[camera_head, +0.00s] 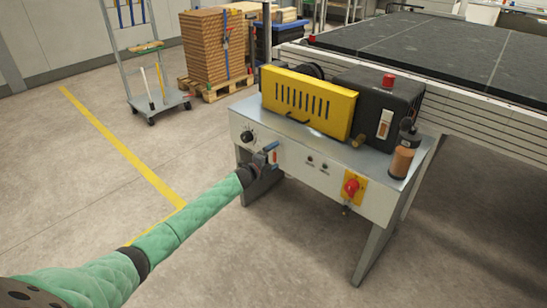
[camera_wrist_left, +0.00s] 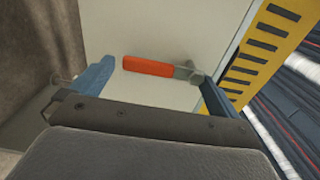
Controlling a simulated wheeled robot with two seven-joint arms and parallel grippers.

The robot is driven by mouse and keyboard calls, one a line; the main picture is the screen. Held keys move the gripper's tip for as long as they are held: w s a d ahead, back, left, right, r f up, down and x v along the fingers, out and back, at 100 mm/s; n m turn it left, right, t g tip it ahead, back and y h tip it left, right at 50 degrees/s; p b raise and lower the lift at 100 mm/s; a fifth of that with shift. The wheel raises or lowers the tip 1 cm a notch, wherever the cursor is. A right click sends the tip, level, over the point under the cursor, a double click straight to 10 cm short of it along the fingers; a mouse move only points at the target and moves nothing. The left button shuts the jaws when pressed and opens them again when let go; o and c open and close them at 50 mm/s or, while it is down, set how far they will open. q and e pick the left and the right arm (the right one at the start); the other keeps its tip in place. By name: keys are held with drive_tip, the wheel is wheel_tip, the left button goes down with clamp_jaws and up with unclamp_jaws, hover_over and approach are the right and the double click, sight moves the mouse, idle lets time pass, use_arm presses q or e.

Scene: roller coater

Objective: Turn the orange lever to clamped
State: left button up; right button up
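The orange lever (camera_wrist_left: 148,66) shows in the left wrist view as a short bar with a metal pivot at its right end, against the pale panel of the machine. In the head view the lever (camera_head: 275,157) is a small orange spot on the front panel, partly hidden by my gripper. My left gripper (camera_head: 266,155) is at the panel's left part. Its blue fingers are spread, one on each side of the lever, with a visible gap to its left end; contact at the pivot end is unclear. My right gripper is not in view.
The machine's front panel (camera_head: 315,173) carries a black knob (camera_head: 247,136) left of the lever and a red switch (camera_head: 351,187) on a yellow plate to the right. A yellow perforated cover (camera_head: 308,104) sits above. Open floor lies in front.

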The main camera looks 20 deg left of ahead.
use_arm(q)
drive_tip(key=shift+s+a+r, duration=0.1)
drive_tip(key=v, duration=0.7)
drive_tip(key=shift+s, duration=0.25)
drive_tip(key=shift+a, duration=0.1)
idle(0.4)
